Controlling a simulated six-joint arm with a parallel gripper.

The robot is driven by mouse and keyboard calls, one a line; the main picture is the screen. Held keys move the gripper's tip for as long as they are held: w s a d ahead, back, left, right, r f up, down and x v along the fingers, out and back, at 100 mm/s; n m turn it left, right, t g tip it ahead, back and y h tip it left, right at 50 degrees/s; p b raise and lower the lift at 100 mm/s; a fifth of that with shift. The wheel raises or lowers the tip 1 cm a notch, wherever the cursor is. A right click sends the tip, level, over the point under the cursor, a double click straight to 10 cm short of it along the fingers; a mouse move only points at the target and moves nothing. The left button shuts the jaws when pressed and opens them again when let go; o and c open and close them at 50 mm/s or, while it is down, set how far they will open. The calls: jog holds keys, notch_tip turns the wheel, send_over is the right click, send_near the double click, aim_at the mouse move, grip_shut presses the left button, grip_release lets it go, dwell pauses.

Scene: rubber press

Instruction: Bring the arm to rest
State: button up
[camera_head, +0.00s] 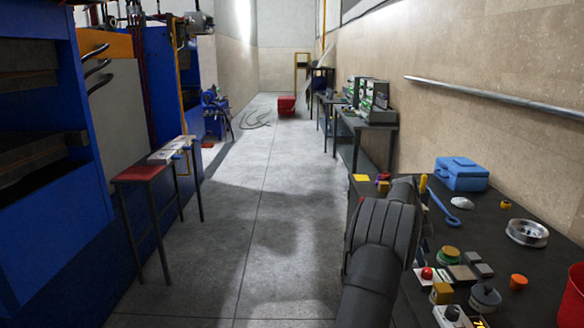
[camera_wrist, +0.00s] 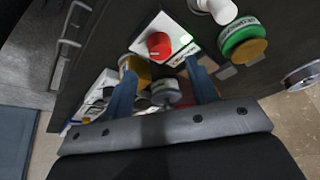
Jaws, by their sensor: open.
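My arm (camera_head: 380,240) rises at the lower middle of the head view, over the left edge of the dark workbench (camera_head: 520,220). My gripper (camera_wrist: 160,68) shows in the wrist view with its two blue fingers apart and nothing held between them. Past the fingers lies a white box with a red button (camera_wrist: 159,44). A grey round piece (camera_wrist: 166,92) shows between the fingers, below them on the bench. In the head view my fingers cannot be made out clearly.
The bench holds a blue toolbox (camera_head: 461,173), a metal ring (camera_head: 527,233), a red container (camera_head: 572,295) and several small pots and blocks. A small red-topped table (camera_head: 140,173) stands by the blue press (camera_head: 60,220) at left. The aisle floor (camera_head: 255,215) is clear.

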aim_at(429, 271)
jog(key=x, duration=0.5)
jog(key=shift+d+f, duration=0.1)
jog(key=shift+f, duration=0.2)
jog(key=v, duration=1.8)
jog(key=x, duration=1.7)
jog(key=shift+s+d+f, duration=0.1)
jog(key=shift+f, duration=0.15)
jog(key=shift+d+f+n, duration=0.1)
jog(key=shift+f+n, duration=0.1)
jog(key=shift+n, duration=0.1)
jog(key=n+t, duration=0.1)
jog(key=n, duration=0.2)
jog(key=shift+s+t, duration=0.15)
jog(key=shift+t, duration=0.15)
jog(key=n+t, duration=0.1)
jog(key=n, duration=0.1)
jog(key=n+t, duration=0.1)
jog(key=n, duration=0.2)
jog(key=shift+s, duration=0.15)
jog(key=n+t, duration=0.1)
jog(key=n, duration=0.3)
jog(key=shift+d+y, duration=0.1)
jog(key=shift+y, duration=0.2)
jog(key=shift+s+d+n+t+y, duration=0.1)
jog(key=shift+n+t+y, duration=0.25)
jog(key=shift+n, duration=0.7)
jog(key=shift+n+t+y, duration=0.25)
jog(key=shift+n+t, duration=0.1)
jog(key=shift+n, duration=0.7)
